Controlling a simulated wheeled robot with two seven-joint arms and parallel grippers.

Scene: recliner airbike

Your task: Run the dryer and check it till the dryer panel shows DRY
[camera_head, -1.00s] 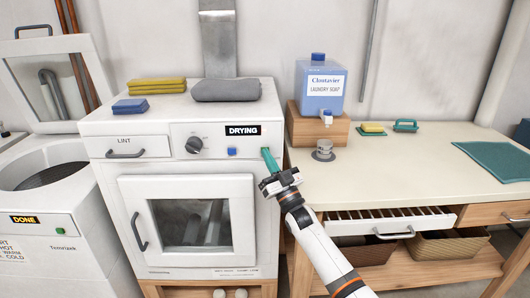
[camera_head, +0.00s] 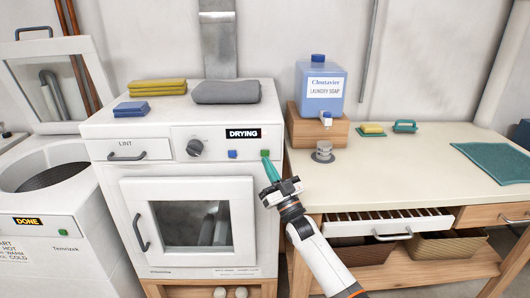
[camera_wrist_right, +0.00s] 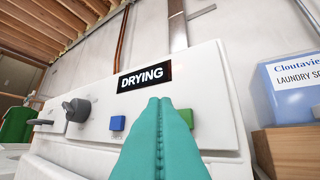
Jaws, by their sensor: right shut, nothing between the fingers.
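The white dryer (camera_head: 100,130) stands at the centre left with its door (camera_head: 190,222) shut. Its panel display (camera_head: 243,133) reads DRYING, and the same word shows in the right wrist view (camera_wrist_right: 145,77). A dark knob (camera_head: 195,147), a blue button (camera_head: 232,154) and a green button (camera_head: 265,153) sit on the panel. My right gripper (camera_head: 271,170) has teal fingers that are shut and empty, just in front of and below the green button. In the right wrist view the fingers (camera_wrist_right: 162,140) partly cover the panel beside the green button (camera_wrist_right: 186,117). My left gripper is not in view.
A washer (camera_head: 40,205) with its lid up and a DONE display stands at the left. Folded cloths (camera_head: 227,91) lie on the dryer. A soap jug (camera_head: 320,88) stands on a wooden block at the right, beside a mostly clear counter (camera_head: 400,160) with an open drawer below.

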